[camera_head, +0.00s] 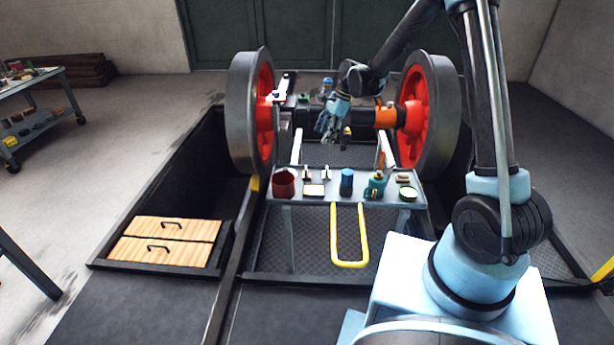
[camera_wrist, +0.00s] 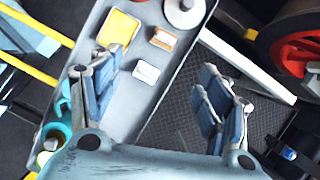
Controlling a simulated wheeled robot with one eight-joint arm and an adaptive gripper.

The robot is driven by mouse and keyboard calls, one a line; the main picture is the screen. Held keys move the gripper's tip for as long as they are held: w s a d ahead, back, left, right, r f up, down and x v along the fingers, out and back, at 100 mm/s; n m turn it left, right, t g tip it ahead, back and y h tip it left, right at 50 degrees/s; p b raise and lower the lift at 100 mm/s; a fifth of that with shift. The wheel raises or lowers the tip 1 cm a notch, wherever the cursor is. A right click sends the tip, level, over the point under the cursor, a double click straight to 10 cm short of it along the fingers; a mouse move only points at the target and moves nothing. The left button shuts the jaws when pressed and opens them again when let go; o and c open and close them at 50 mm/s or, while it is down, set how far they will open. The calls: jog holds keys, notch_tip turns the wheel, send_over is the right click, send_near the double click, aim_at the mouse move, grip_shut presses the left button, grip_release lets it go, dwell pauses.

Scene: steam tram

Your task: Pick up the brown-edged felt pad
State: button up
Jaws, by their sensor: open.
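My gripper (camera_wrist: 160,68) is open and empty, apart from the pads. In the head view my gripper (camera_head: 328,128) hangs above and behind the tray.
A yellow rail (camera_head: 350,264) hangs in front.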

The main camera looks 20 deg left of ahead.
aim_at(306, 170)
jog(key=x, duration=0.9)
jog(key=a+x, duration=0.1)
jog(key=x, duration=0.3)
jog(key=shift+f, duration=0.15)
jog(key=shift+w+x, duration=0.15)
jog(key=shift+x, duration=1.2)
jog(key=shift+w+x, duration=0.15)
jog(key=shift+x, duration=1.2)
jog(key=shift+a, duration=0.15)
jog(key=c, duration=1.2)
